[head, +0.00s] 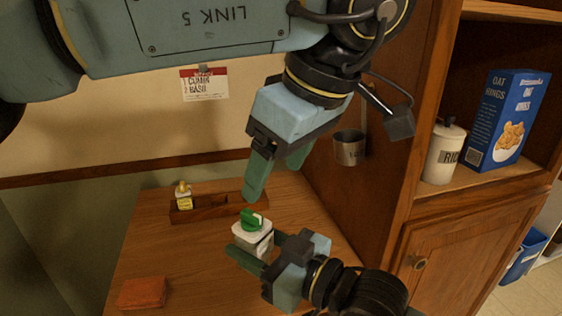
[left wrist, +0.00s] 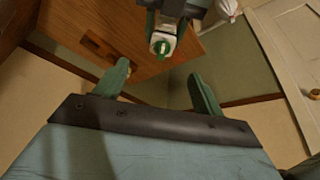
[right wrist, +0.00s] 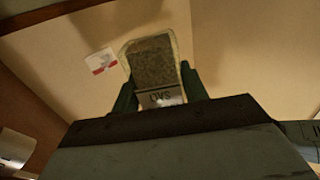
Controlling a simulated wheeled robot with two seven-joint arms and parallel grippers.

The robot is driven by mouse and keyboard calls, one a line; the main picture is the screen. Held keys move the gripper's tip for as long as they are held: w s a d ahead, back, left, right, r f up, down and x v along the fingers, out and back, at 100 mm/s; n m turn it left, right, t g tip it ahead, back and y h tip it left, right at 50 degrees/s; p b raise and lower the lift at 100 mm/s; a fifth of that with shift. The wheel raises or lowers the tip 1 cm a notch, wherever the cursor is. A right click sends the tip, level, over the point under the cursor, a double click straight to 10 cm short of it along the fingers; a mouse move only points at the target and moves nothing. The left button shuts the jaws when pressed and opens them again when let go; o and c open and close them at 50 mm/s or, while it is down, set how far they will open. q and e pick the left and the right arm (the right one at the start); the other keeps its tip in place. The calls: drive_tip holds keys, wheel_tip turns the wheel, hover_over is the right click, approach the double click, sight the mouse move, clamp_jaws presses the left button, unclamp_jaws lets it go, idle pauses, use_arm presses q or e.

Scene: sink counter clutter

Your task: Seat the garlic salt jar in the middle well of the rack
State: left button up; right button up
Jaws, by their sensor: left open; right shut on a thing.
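The garlic salt jar (head: 252,240), pale with a green cap, is held upright or nearly so by my right gripper (head: 256,250), in front of the rack. In the right wrist view the jar (right wrist: 152,65) stands between the fingers, with "SALT" on its label upside down. The wooden rack (head: 183,216) lies at the table's back; a small yellow-capped jar (head: 184,196) is in its left well. The middle well looks empty; the right end is partly hidden. My left gripper (head: 274,178) is open and empty above the jar, apart from it.
An orange-red block (head: 142,292) lies at the table's front left. A card (head: 204,84) reading cumin and basil hangs on the wall. A metal cup (head: 349,148) hangs on the cabinet side at right. The table's left middle is clear.

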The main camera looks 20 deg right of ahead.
sight(258, 214)
use_arm(q)
drive_tip(key=x, duration=1.1)
drive_tip(key=shift+a+f, duration=0.1)
drive_tip(key=shift+f, duration=0.25)
drive_tip(key=shift+w, duration=0.1)
drive_tip(key=c, duration=1.1)
use_arm(e)
drive_tip(key=o, duration=1.1)
drive_tip(key=shift+f, duration=0.1)
